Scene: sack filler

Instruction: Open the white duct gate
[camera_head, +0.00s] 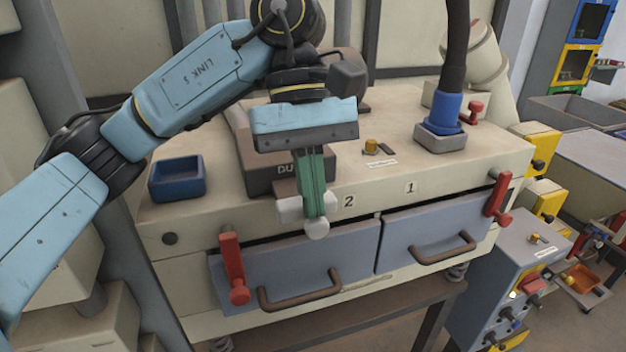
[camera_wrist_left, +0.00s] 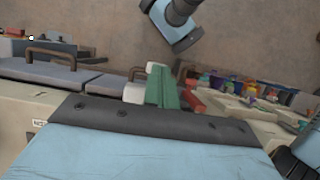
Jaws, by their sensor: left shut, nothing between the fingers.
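A dark brown housing (camera_head: 272,178) whose label begins "DU" stands on the cream machine top, partly hidden behind my left gripper. White rounded lobes (camera_head: 290,209) show at its front, around my fingertips; I take them for the white duct gate's handle. A white piece (camera_wrist_left: 135,93) also shows beside my fingers in the left wrist view. My left gripper (camera_head: 316,207) points down with its green fingers shut and nothing held between them. The fingers are right at the white lobes; I cannot tell whether they touch. My right gripper is not in view.
Below are two grey-blue drawer fronts (camera_head: 300,262) with brown handles and red latches (camera_head: 232,268). A blue tray (camera_head: 176,178) is left on the top. A blue-collared hose (camera_head: 446,108) and a yellow knob (camera_head: 371,145) are right. A control box (camera_head: 510,275) stands far right.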

